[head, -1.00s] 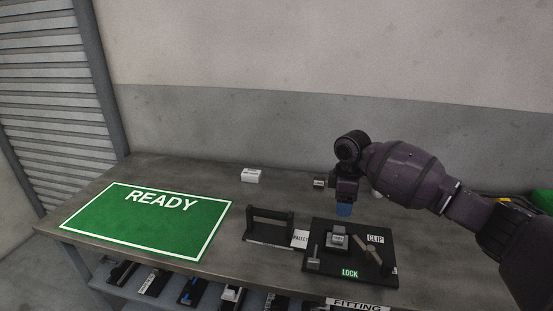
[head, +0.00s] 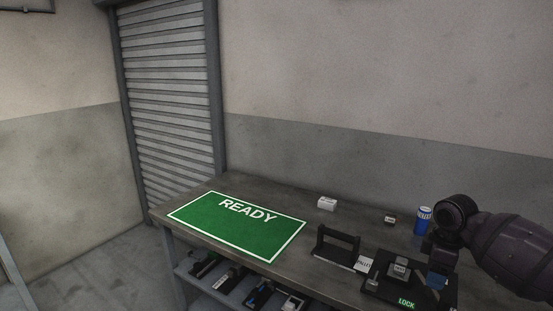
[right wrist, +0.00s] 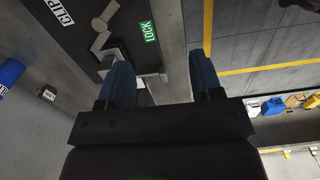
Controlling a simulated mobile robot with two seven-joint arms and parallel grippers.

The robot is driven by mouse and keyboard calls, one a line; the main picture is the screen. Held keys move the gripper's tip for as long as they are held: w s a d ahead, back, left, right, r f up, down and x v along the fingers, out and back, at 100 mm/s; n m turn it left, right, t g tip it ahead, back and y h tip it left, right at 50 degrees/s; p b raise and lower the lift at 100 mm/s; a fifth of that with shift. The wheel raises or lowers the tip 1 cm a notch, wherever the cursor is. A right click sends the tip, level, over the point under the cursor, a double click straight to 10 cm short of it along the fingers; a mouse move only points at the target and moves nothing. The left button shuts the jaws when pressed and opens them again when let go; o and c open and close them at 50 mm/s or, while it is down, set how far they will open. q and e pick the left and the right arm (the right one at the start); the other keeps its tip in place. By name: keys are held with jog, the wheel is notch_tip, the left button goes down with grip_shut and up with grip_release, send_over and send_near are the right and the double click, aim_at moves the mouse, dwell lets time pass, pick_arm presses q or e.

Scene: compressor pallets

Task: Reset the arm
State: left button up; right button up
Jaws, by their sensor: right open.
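My right arm comes in from the right in the head view, with its gripper (head: 437,278) over the right part of the black pallet (head: 372,288). In the right wrist view the two blue fingertips of the right gripper (right wrist: 163,82) stand apart with nothing between them. The pallet shows there too (right wrist: 84,42), with its CLIP label (right wrist: 58,11), green LOCK label (right wrist: 148,31) and a grey lever (right wrist: 104,22). A grey block (head: 399,268) sits on the pallet in the head view. My left gripper is not in view.
The green READY mat (head: 240,238) covers the left of the table. A black handle (head: 337,243) stands left of the pallet. A white box (head: 327,204), a small box (head: 390,220) and a blue can (head: 423,220) stand further back. A lower shelf (head: 188,268) holds several parts.

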jog(key=w+a+r+m+t+y, duration=0.1)
jog(key=w+a+r+t, duration=0.1)
jog(key=w+a+t, duration=0.15)
jog(key=w+a+r+m+t, duration=0.1)
jog(key=w+a+r+t, duration=0.1)
jog(key=w+t, duration=0.3)
jog(key=s+a+f+m+t+y, duration=0.1)
jog(key=s+a+f+t+y, duration=0.25)
jog(key=s+a+f, duration=0.35)
jog(key=s+f+m+h, duration=0.1)
jog(key=s+f+m, duration=0.1)
jog(key=s+f, duration=0.4)
jog(key=s+d+f+m+h, duration=0.1)
jog(key=s+f, duration=0.6)
jog(key=s, duration=0.8)
jog(key=s+d+f+m+h, duration=0.1)
jog(key=s+f+m, duration=0.3)
jog(key=s, duration=0.6)
notch_tip(320, 180, down, 2)
jog(key=shift+s+f+g+h, duration=0.25)
jog(key=shift+s+g+h, duration=0.15)
jog(key=shift+h, duration=0.45)
